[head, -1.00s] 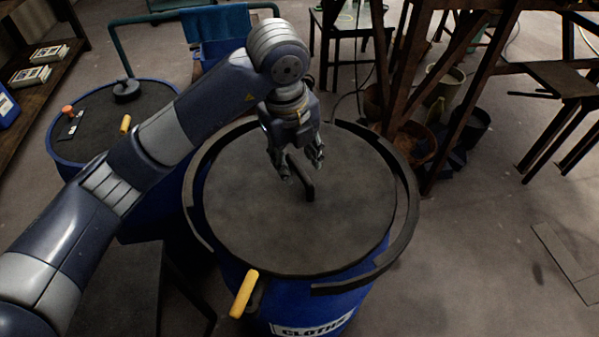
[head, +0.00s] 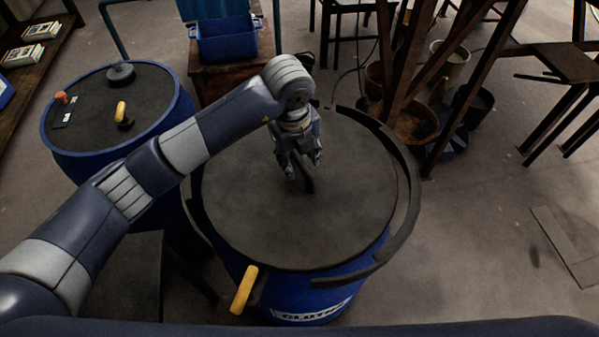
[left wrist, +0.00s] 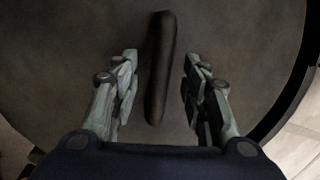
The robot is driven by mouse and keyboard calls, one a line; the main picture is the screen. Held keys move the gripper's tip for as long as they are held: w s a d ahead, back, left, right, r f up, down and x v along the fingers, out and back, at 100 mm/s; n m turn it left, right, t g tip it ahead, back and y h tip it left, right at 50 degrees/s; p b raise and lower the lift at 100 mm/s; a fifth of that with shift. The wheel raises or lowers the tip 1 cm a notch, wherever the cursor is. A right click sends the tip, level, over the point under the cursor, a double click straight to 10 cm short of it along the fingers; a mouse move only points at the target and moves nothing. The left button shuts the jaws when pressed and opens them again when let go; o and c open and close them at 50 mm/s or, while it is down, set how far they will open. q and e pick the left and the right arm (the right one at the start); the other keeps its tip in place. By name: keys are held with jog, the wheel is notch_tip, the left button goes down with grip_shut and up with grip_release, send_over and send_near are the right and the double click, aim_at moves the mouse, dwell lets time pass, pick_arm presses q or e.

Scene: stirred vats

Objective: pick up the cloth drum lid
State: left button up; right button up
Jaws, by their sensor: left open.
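The cloth drum lid (head: 330,225) is a dark grey round disc lying on the blue drum (head: 312,300), whose white label is partly readable. A dark bar handle stands up at the lid's middle; it also shows in the left wrist view (left wrist: 160,68). My left gripper (head: 303,172) is over the lid's middle at the handle. In the left wrist view, the open fingers (left wrist: 160,95) stand on either side of the handle's near part, with a gap on each side. My right gripper is not in view.
A dark open ring (head: 408,190) surrounds the lid, with a yellow lever (head: 243,290) at the drum's front. Another blue drum (head: 85,160) stands left. A blue bin (head: 228,40) is behind. Wooden beams and pots (head: 412,122) stand back right. Floor at right is mostly clear.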

pick_arm(q)
jog(key=shift+w+f, duration=0.1)
jog(key=shift+f, duration=0.6)
jog(key=c, duration=0.8)
grip_shut()
jog(key=shift+w+d+r, duration=0.1)
jog(key=shift+r, duration=0.05)
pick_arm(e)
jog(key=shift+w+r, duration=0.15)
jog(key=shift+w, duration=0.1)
pick_arm(q)
jog(key=shift+r, duration=0.1)
